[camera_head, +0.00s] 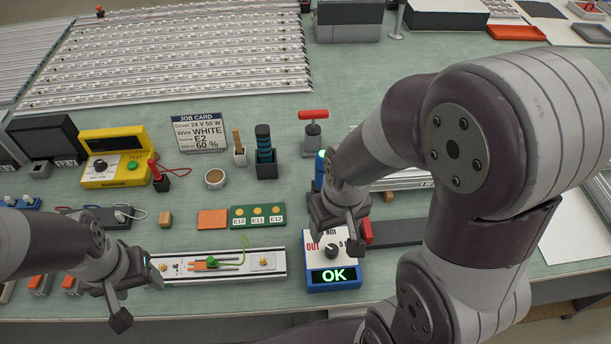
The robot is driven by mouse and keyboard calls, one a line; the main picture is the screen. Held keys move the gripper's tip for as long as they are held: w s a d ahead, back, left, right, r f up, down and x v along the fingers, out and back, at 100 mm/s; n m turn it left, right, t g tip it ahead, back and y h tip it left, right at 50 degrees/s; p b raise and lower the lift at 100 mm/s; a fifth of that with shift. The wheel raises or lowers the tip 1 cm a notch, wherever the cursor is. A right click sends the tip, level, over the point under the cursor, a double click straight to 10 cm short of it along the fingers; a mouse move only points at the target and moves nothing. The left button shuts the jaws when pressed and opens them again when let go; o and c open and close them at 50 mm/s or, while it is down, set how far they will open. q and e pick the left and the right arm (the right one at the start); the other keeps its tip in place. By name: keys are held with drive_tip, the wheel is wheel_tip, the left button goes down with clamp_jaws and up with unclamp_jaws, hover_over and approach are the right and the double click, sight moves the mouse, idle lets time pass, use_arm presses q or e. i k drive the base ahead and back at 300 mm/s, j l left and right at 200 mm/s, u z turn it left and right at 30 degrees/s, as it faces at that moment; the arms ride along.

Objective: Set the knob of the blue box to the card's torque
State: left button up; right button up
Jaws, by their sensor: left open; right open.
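The blue box (347,286) stands at the front centre, with a white top face and a green "OK" on its dark display. Its dark round knob (331,251) sits on the white face, near printed "Nm", a 5 and red lettering. My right gripper (335,234) is open, just above and behind the knob, and hides part of the scale. I cannot tell whether it touches the knob. The job card (200,134) stands at the back; it reads 24 V 50 W, WHITE, E2 and 60 %, with one small word unclear. My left gripper (138,290) is open and empty at the front left.
A white LED strip board (225,266) with a green wire lies between my grippers. A yellow tester (112,157), a cup (215,178), a green E10–E12 tray (258,216) and a red-handled tool (313,116) stand behind. My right arm covers much of the right side.

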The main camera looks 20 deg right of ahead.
sight(331, 250)
drive_tip(key=j+z, duration=0.1)
drive_tip(key=z, duration=0.4)
drive_tip(key=k+z, duration=0.15)
drive_tip(key=z, duration=0.35)
drive_tip(key=k+z, duration=0.1)
drive_tip(key=z, duration=0.4)
drive_tip(key=k+z, duration=0.1)
drive_tip(key=z, duration=0.4)
